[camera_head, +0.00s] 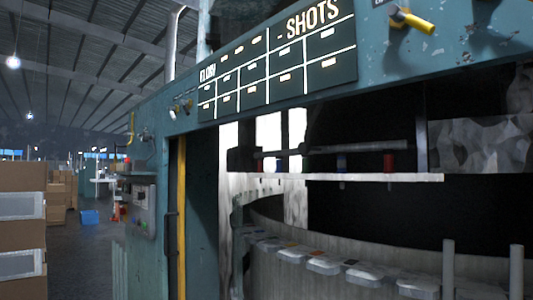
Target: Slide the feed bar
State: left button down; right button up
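I cannot tell for certain which part is the feed bar. A long dark grey rod (345,149) runs across the opening of the teal machine (190,128). Neither of my grippers shows in the head view.
Several grey-lidded boxes (324,264) line a curved ledge below the rail. Two grey posts (448,262) stand at the lower right. A yellow-tipped handle (412,20) sticks out above. Cardboard boxes (20,205) are stacked at left, and floor (85,255) shows between.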

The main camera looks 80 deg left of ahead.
aim_at(304, 149)
jog(key=u, duration=2.35)
